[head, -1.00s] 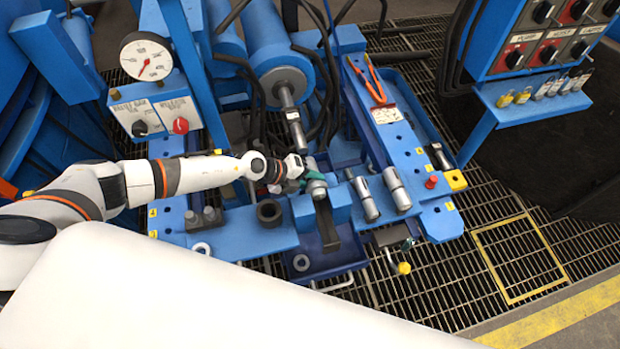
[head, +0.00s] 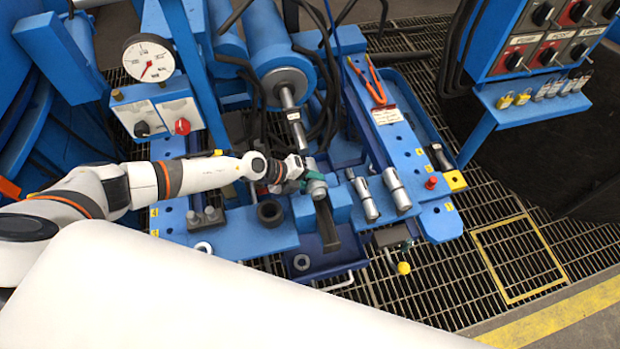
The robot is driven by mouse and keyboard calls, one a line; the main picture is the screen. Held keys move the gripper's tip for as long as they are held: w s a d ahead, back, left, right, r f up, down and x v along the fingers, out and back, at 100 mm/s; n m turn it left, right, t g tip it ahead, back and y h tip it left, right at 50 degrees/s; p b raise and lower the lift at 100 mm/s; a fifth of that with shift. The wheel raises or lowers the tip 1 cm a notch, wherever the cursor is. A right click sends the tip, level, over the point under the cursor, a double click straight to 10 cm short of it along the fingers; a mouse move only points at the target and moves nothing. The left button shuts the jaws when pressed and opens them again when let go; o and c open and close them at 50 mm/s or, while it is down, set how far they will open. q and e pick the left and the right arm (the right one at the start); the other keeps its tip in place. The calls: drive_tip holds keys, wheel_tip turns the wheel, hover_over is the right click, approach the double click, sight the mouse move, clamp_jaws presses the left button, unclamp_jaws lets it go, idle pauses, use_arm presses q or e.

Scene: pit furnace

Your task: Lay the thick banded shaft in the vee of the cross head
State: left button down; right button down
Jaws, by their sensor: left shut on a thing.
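My left gripper (head: 309,175), with green fingers, comes in from the left over the blue cross head (head: 340,204). It is shut on a short thick grey shaft (head: 317,188), whose round end shows just below the fingers. The shaft is at the cross head's left part, above a dark upright strip. I cannot tell whether it touches the vee, which is hidden beneath the shaft and fingers. Two other silver banded shafts, a left one (head: 364,199) and a right one (head: 396,189), lie on the blue bench to the right. My right gripper is not in view.
A ram rod (head: 292,118) points down just behind the gripper. A black ring (head: 270,213) sits to the left on the bench. A blue tray (head: 315,262) is in front, with open grating to the right.

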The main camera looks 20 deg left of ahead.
use_arm(q)
drive_tip(key=shift+f+b, duration=0.3)
drive_tip(key=shift+f, duration=0.1)
idle(0.7)
drive_tip(key=c, duration=0.9)
unclamp_jaws()
drive_tip(key=shift+s, duration=0.1)
drive_tip(key=shift+s+f, duration=0.1)
drive_tip(key=shift+f, duration=0.05)
drive_tip(key=shift+s+a+f, duration=0.1)
drive_tip(key=shift+s+f, duration=0.05)
drive_tip(key=shift+f, duration=0.1)
drive_tip(key=v, duration=0.4)
drive_tip(key=p+v, duration=0.1)
drive_tip(key=v, duration=0.3)
drive_tip(key=r+p+v, duration=0.1)
drive_tip(key=v, duration=0.3)
drive_tip(key=shift+w+d+r, duration=0.1)
drive_tip(key=shift+w+d, duration=0.2)
drive_tip(key=shift+w, duration=0.05)
drive_tip(key=shift+w, duration=0.1)
